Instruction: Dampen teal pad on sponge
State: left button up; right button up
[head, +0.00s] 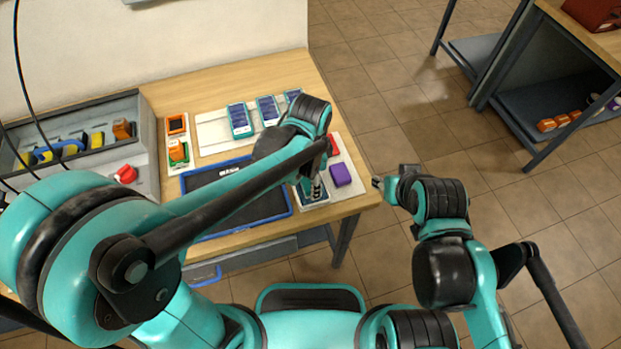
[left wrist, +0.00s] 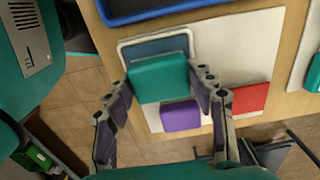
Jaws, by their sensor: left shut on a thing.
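The teal pad (left wrist: 158,80) is a square block held between the two fingers of my left gripper (left wrist: 162,84), which is shut on it. In the head view my left gripper (head: 313,189) is at the right front of the workbench, and my arm hides most of the pad. The blue-grey sponge in a pale-rimmed tray (left wrist: 152,47) lies right below or behind the pad and is partly covered by it; I cannot tell whether they touch. My right gripper (head: 377,183) is off the bench's right edge, with nothing seen in it; its fingers are too small to judge.
A purple pad (head: 341,175) and a red pad (head: 333,147) lie on the white mat beside the sponge. A dark blue-rimmed tray (head: 274,212) lies to the left. Blue-screened devices (head: 240,120) stand at the back. A grey bin (head: 142,152) is far left.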

pick_arm(q)
jog(key=shift+f+b, duration=0.45)
jog(key=shift+f, duration=0.1)
dwell(1.4)
jog(key=shift+r, duration=0.15)
notch_tip(320, 180, up, 7)
jog(key=p, duration=0.6)
dwell(0.7)
